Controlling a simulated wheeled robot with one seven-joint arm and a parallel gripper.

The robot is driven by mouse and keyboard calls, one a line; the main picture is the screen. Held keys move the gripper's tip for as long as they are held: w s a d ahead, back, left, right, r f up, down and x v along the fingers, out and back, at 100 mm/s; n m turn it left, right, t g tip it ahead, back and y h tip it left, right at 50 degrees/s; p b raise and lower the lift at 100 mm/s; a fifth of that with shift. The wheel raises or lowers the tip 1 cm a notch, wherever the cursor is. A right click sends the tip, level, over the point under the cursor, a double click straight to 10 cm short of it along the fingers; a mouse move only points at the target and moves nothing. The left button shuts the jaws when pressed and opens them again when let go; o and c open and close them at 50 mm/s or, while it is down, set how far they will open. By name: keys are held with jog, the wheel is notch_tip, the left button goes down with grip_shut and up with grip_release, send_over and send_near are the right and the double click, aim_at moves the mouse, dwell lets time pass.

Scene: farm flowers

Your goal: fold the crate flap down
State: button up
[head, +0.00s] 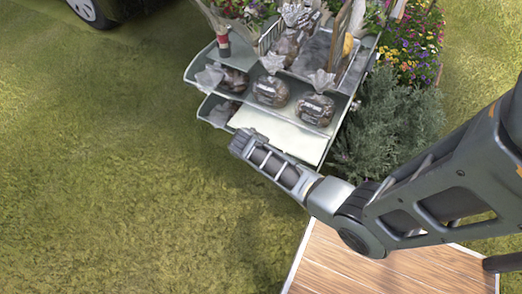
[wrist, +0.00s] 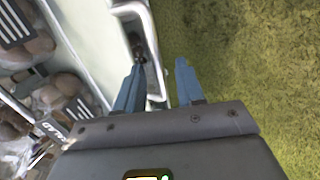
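A tiered grey stand (head: 190,74) stands at the top centre of the head view. A pale flat panel (head: 285,135) is at its low front; I cannot tell for certain whether this is the crate flap. My gripper (head: 240,141) is at the panel's left front edge in the head view, its fingers too small to read there. In the wrist view my gripper (wrist: 160,63) is open, its two blue-grey fingers apart. A pale rim with a long slot (wrist: 154,45) runs between them. The left finger overlaps the slot; contact is unclear. The right finger is over grass.
Bagged goods (head: 271,91) sit on the stand's shelves, and several bags show at left in the wrist view (wrist: 66,88). Bushy plants (head: 385,120) stand to the right. A wooden deck (head: 360,268) is below my arm. Open grass (head: 100,160) fills the left.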

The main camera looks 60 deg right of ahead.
jog(key=p+v, duration=0.2)
jog(key=v, duration=0.5)
jog(key=shift+a+r+p, duration=0.25)
jog(key=shift+r+p, duration=0.05)
jog(key=shift+r, duration=0.05)
jog(key=s+a+r+n+t+y, duration=0.2)
jog(key=s+a+r+t+y, duration=0.2)
jog(key=s+a+r+t, duration=0.9)
jog(key=s+a+r+p, duration=0.1)
jog(key=r+p, duration=0.3)
jog(key=r, duration=0.7)
jog(key=s+a+r+t+y+p, duration=0.1)
jog(key=s+r+p, duration=0.3)
jog(key=r, duration=0.7)
jog(key=s+a+r+m+t+p, duration=0.1)
jog(key=s+a+r+p, duration=0.2)
jog(key=r, duration=0.8)
jog(key=shift+a+r+p, duration=0.25)
jog(key=shift+r+p, duration=0.1)
jog(key=shift+p, duration=0.2)
